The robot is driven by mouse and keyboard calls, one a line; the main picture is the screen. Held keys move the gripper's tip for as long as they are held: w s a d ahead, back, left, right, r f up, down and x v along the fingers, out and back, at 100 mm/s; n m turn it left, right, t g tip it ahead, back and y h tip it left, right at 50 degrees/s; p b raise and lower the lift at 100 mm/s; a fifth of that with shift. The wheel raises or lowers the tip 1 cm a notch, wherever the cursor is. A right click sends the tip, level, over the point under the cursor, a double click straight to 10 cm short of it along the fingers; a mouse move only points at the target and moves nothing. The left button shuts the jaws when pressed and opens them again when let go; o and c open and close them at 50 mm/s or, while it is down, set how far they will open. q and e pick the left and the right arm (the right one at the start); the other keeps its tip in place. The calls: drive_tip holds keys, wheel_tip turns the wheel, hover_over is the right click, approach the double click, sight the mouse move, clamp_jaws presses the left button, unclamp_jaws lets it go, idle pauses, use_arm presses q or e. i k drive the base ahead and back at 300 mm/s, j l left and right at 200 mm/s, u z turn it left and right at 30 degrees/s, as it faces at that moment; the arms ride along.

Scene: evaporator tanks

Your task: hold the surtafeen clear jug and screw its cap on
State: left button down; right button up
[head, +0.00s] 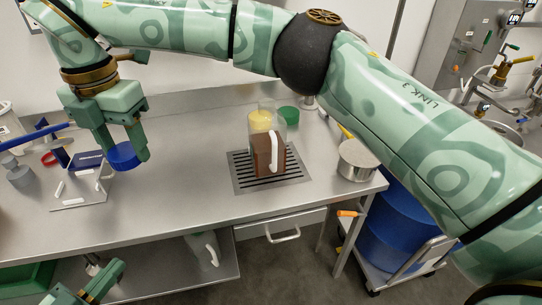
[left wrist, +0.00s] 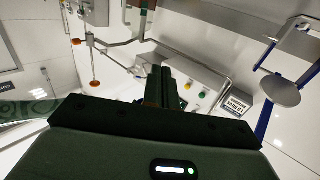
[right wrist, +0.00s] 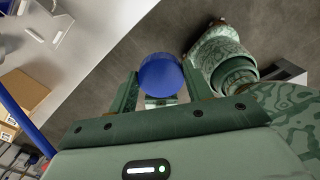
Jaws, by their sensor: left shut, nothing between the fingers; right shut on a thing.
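A clear jug (head: 281,152) with brown contents and a white handle stands upright on the black slotted grate (head: 240,170) in the steel table. I cannot read a name on it. My right gripper (head: 127,150) reaches across to the table's left side, fingers down, shut on a blue cap (head: 122,157). The cap also shows between the fingers in the right wrist view (right wrist: 161,75). It is well apart from the jug, to its left. My left gripper (head: 101,279) is low, in front of the table edge. In the left wrist view its fingers (left wrist: 161,84) are together and empty.
A small stand (head: 80,203) with white pieces sits below the blue cap. A green lid (head: 289,115) is behind the jug and a steel pot (head: 357,160) to its right. Another clear jug (head: 203,250) shows on the lower shelf. The table between stand and grate is clear.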

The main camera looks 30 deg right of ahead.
sight(266, 126)
drive_tip(key=k, duration=0.55)
drive_tip(key=k+z, duration=0.1)
drive_tip(key=z, duration=1.65)
drive_tip(key=i+j, duration=0.15)
drive_tip(key=j, duration=0.25)
drive_tip(key=i+j, duration=0.15)
drive_tip(key=j, duration=0.25)
drive_tip(key=i+j, duration=0.15)
drive_tip(key=j, duration=0.25)
drive_tip(key=i+j, duration=0.15)
drive_tip(key=j, duration=0.3)
drive_tip(key=i+j, duration=0.1)
drive_tip(key=j, duration=0.3)
drive_tip(key=i+j, duration=0.15)
drive_tip(key=j, duration=0.25)
